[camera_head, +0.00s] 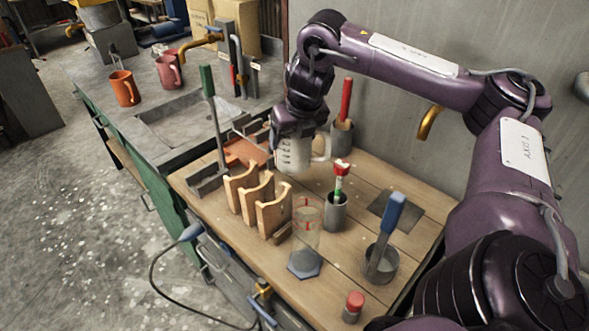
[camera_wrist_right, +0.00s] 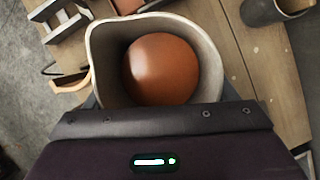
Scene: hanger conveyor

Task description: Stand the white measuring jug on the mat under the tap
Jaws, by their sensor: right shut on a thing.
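The white measuring jug (camera_head: 292,156) has dark markings and its handle points right. My right gripper (camera_head: 291,134) is shut on it from above, near the back of the wooden bench. The jug looks upright; I cannot tell how far it is off the bench. In the right wrist view the jug (camera_wrist_right: 104,62) shows from above, with a rounded reddish-brown shape (camera_wrist_right: 160,68) in its mouth. A dark square mat (camera_head: 388,203) lies bare at the right of the bench, below a brass tap (camera_head: 430,122) on the wall. My left gripper is out of view.
A grey pot with a red-handled tool (camera_head: 342,134), a grey cup with a red-topped brush (camera_head: 335,212), and a pot with a blue-handled tool (camera_head: 382,264) stand around. A clear cylinder (camera_head: 306,240) and wooden rack (camera_head: 262,206) are in front. A sink (camera_head: 185,120) is at left.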

